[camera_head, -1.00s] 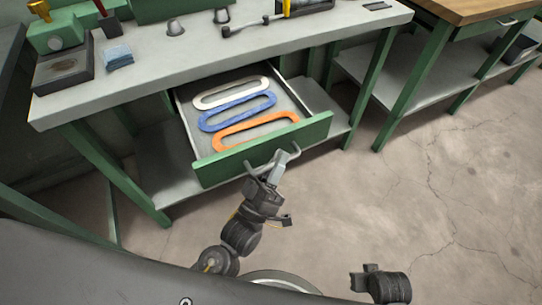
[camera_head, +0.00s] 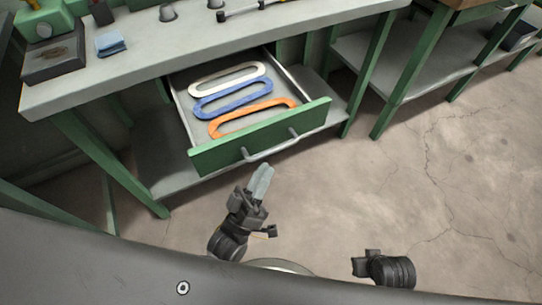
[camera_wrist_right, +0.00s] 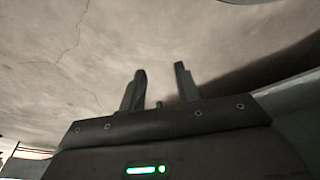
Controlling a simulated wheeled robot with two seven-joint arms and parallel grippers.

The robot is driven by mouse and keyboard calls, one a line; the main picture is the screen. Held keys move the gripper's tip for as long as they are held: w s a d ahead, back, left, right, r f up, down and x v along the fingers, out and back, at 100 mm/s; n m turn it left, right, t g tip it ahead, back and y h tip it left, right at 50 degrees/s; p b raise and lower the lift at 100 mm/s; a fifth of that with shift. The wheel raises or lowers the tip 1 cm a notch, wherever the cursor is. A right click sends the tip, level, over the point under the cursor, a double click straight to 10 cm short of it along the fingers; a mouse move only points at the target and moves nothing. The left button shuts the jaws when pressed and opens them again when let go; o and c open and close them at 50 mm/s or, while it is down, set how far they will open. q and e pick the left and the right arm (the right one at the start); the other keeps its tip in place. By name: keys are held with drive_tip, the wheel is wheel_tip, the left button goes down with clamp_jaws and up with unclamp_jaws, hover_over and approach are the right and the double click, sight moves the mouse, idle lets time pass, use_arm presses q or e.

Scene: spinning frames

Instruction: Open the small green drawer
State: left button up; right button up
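The small green drawer (camera_head: 262,138) under the workbench is pulled well out, and its inside shows. Its silver bar handle (camera_head: 272,148) is on the green front. My left gripper (camera_head: 265,168) is just below and in front of the handle, apart from it and empty. Its two pale fingers show a narrow gap. My right gripper is at the lower right in the head view (camera_head: 358,266), away from the drawer. In the right wrist view its two dark fingers (camera_wrist_right: 160,72) stand apart with nothing between them.
In the drawer lie a white ring (camera_head: 228,78), a blue ring (camera_head: 233,98) and an orange ring (camera_head: 252,117), all long ovals. A blue cloth (camera_head: 111,43) lies on the workbench top (camera_head: 190,45). A second bench with a lower shelf (camera_head: 385,70) stands right. The floor on the right is clear.

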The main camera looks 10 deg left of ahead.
use_arm(q)
drive_tip(key=shift+v, duration=2.15)
use_arm(e)
drive_tip(key=shift+r, duration=0.65)
drive_tip(key=shift+a, duration=0.1)
